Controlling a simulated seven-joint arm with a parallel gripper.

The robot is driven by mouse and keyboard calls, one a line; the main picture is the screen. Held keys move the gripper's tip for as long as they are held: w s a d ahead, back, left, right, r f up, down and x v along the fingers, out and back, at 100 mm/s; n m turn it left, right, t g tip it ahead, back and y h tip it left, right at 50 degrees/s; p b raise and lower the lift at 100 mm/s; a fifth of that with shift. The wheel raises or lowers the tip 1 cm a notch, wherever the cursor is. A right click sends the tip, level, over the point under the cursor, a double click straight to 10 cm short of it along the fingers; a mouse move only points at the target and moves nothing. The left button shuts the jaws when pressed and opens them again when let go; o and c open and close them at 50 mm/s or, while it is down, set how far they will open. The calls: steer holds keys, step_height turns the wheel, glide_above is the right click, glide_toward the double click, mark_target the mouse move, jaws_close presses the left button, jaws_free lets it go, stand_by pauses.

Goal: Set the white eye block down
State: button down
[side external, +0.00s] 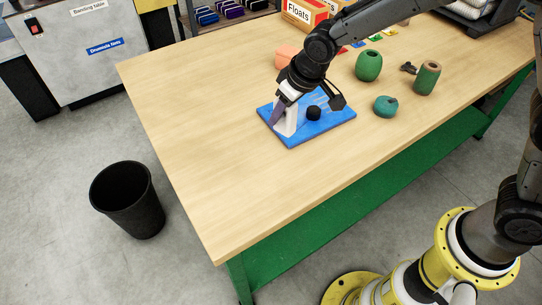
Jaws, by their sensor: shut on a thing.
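My gripper (308,98) is over the blue board (325,125) on the wooden table. Its jaws are shut on the white eye block (291,122), at the left part of the board. The block looks upright, with its lower end at or just above the blue surface; I cannot tell whether it touches. The gripper hides the block's upper part. A small black cylinder (314,114) stands on the board just right of the block.
Green floats (368,66) and (427,78) and a teal round piece (385,106) stand to the right. A salmon piece (285,54) is behind the gripper, near the Floats box (298,13). The table's (215,200) near-left part is clear. A black bin (127,200) stands on the floor.

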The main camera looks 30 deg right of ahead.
steer(key=s+d+r+n, duration=0.1)
steer(key=s+d, duration=0.1)
steer(key=s, duration=1.1)
steer(key=shift+y, duration=0.3)
steer(key=w+a+f, duration=0.1)
steer(key=w+f, duration=0.1)
steer(key=w, duration=0.1)
steer(key=w+a+f, duration=0.2)
steer(key=w+f, duration=0.1)
steer(key=w, duration=0.1)
steer(key=w+a+f, duration=0.2)
steer(key=w, duration=0.1)
steer(key=shift+w+a+f, duration=0.2)
steer(key=shift+w+a, duration=0.05)
steer(key=shift+w, duration=0.05)
steer(key=shift+w+a+f, duration=0.25)
steer(key=shift+w+f, duration=0.2)
steer(key=shift+f, duration=0.15)
steer(key=shift+w+f, duration=0.1)
steer(key=shift+f, duration=1.5)
steer(key=shift+f, duration=0.15)
steer(key=shift+c, duration=2.4)
jaws_free()
